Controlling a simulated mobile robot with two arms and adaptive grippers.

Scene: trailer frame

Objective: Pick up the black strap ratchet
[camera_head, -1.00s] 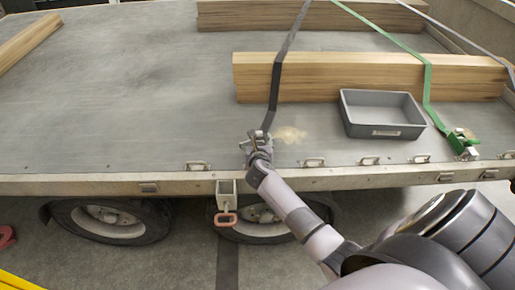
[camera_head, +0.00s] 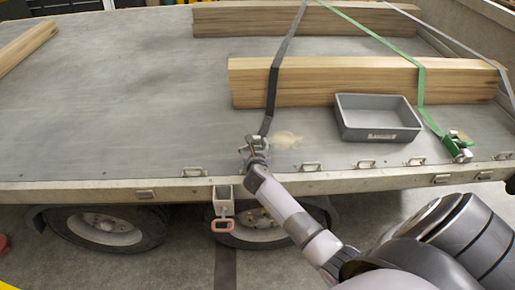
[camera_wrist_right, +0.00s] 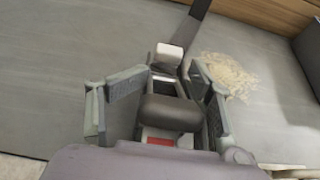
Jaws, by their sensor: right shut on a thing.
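The black strap ratchet (camera_wrist_right: 172,113) sits between the fingers of my right gripper (camera_wrist_right: 165,88) in the right wrist view, at the lower end of the dark strap (camera_wrist_right: 199,10). It shows a dark rounded handle, a pale block at its far end and a red patch near my palm. In the head view my right gripper (camera_head: 254,147) is shut on the ratchet near the trailer deck's front edge and hides most of it. The dark strap (camera_head: 272,88) runs from there up over the timber. My left gripper is not in view.
A grey tray (camera_head: 378,134) stands on the deck to the right. A green strap (camera_head: 421,88) with a green ratchet (camera_head: 456,147) lies beyond it. Timber beams (camera_head: 340,82) lie behind. Metal loops (camera_head: 311,167) line the deck edge.

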